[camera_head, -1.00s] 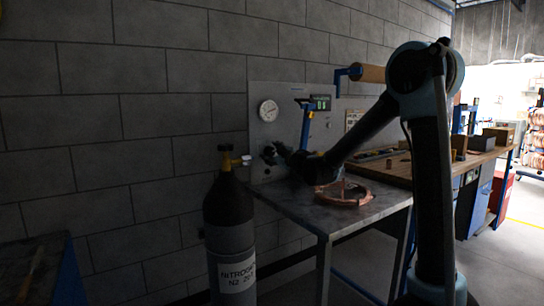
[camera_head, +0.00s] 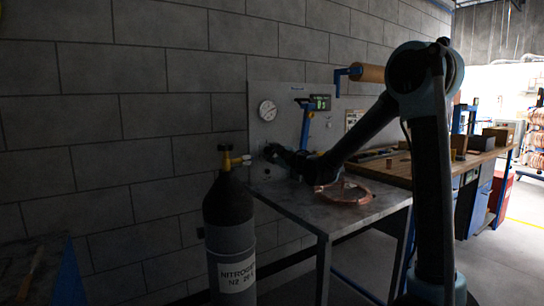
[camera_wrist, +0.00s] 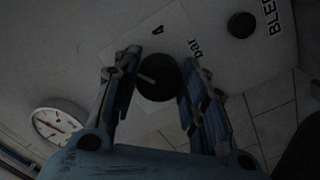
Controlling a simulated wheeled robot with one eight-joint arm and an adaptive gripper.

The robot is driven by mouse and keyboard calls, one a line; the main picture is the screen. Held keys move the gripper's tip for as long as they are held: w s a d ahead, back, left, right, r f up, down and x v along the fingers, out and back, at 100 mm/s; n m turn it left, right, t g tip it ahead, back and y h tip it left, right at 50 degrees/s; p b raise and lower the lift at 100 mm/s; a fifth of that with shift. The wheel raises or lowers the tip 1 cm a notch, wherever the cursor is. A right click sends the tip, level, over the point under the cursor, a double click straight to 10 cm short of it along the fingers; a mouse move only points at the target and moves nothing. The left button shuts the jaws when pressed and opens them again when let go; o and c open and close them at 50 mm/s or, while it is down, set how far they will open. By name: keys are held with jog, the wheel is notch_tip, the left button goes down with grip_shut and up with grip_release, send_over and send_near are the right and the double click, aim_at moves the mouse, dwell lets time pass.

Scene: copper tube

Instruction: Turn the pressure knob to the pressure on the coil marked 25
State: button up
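The pressure knob (camera_wrist: 158,80) is round and black, with a pale pointer line that slants toward its upper left in the wrist view. A panel label with "4" and "bar" (camera_wrist: 190,42) lies beside it. The two fingers of my gripper (camera_wrist: 158,76) flank the knob and appear to touch both sides. In the head view my gripper (camera_head: 275,152) is at the wall panel (camera_head: 262,88). The white pressure gauge (camera_head: 267,110) is above it, and it also shows in the wrist view (camera_wrist: 60,128). A copper coil (camera_head: 345,194) lies on the metal table; its marking is unreadable.
A nitrogen cylinder (camera_head: 230,225) stands left of the metal table (camera_head: 310,212). A small green display (camera_head: 320,102) is on the panel; its digits are blurred. Another black knob (camera_wrist: 241,25) is near the "BLEED" lettering. A wooden bench (camera_head: 395,172) is at right.

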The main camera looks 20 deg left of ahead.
jog(key=o, duration=0.4)
jog(key=shift+o, duration=0.2)
jog(key=v, duration=1.2)
jog(key=shift+f, duration=0.1)
